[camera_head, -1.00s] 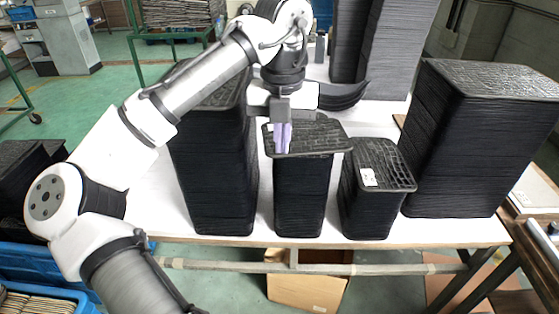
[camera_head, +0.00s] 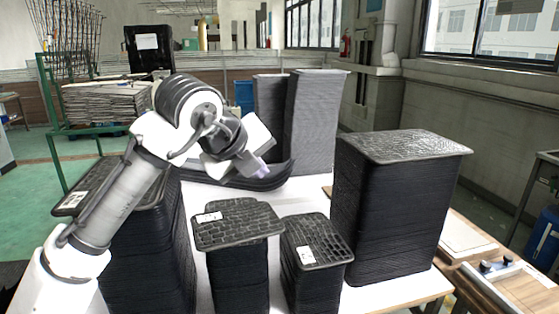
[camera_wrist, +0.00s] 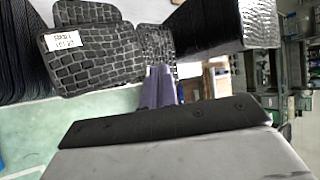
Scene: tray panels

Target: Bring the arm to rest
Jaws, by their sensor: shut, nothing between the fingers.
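My gripper (camera_head: 262,170) is up above the white table (camera_head: 299,200), over the stacks of black tray panels. Its purple fingers (camera_wrist: 157,87) are together and empty in the wrist view. Below it in the head view stand a middle stack (camera_head: 238,227) and a smaller stack (camera_head: 316,242), each with a white label on top. A labelled panel top (camera_wrist: 97,45) also shows in the wrist view. My arm hides part of the left stack (camera_head: 150,250).
A large black stack (camera_head: 395,210) stands at the right. Tall grey stacks (camera_head: 312,120) stand at the back, with a curved black panel (camera_head: 265,180) before them. A wooden bench (camera_head: 510,285) is at the far right. Bare table shows between the stacks.

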